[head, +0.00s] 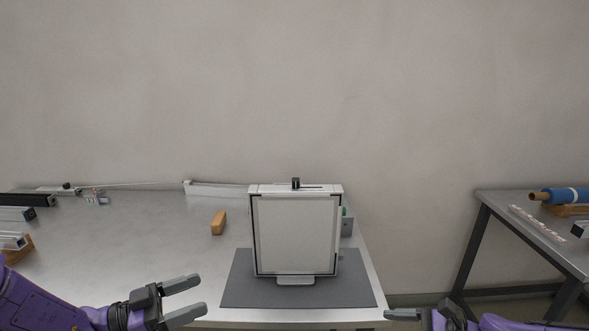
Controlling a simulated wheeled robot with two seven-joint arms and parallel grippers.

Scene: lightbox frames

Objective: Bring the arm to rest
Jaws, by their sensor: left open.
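My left gripper (192,299) is open and empty at the front of the table, left of the dark mat. Its two grey fingers point right and are apart. My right gripper (402,315) shows only in part at the bottom edge, right of the table's front corner; one grey finger is seen and the rest is cut off. A white lightbox frame (295,235) with a pale panel and dark corner strips stands on the grey mat (237,290). Neither gripper touches it.
A wooden block (218,223) lies on the metal table (120,235), left of the frame. Frame profiles (22,200) lie at the far left. A second table (530,228) at right holds a blue roll (568,195).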

